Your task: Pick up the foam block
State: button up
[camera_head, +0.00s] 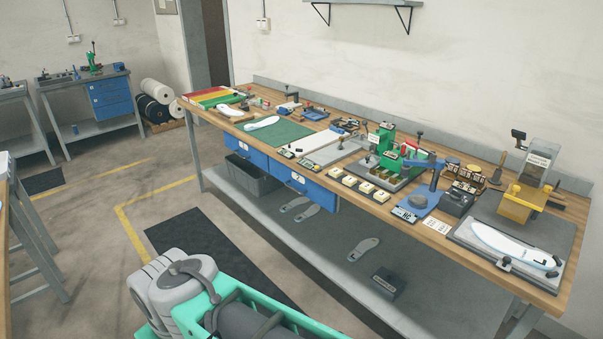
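I cannot tell for sure which thing is the foam block. A dark block with a pale label (386,281) lies on the lower shelf of the long workbench. Several small yellow-and-white blocks (366,187) sit in a row on the bench top near its front edge. A dark grey block (457,203) stands on the bench top beside a blue device (424,198). My arm shows at the bottom of the view, in teal and grey, apart from the bench. My gripper is not in view.
The wooden workbench (434,240) is crowded with tools and fixtures. Its lower shelf (325,258) holds insoles (363,248) and a grey bin (250,175). A white insole on a dark board (495,240) lies at the right end. Floor in front, with a dark mat (200,240), is clear.

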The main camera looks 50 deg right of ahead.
aim_at(367, 187)
jog(key=z, duration=0.05)
jog(key=i, duration=1.4)
jog(key=z, duration=0.95)
jog(key=i, duration=0.85)
jog(key=z, duration=1.45)
jog(key=i, duration=0.45)
jog(key=z, duration=0.3)
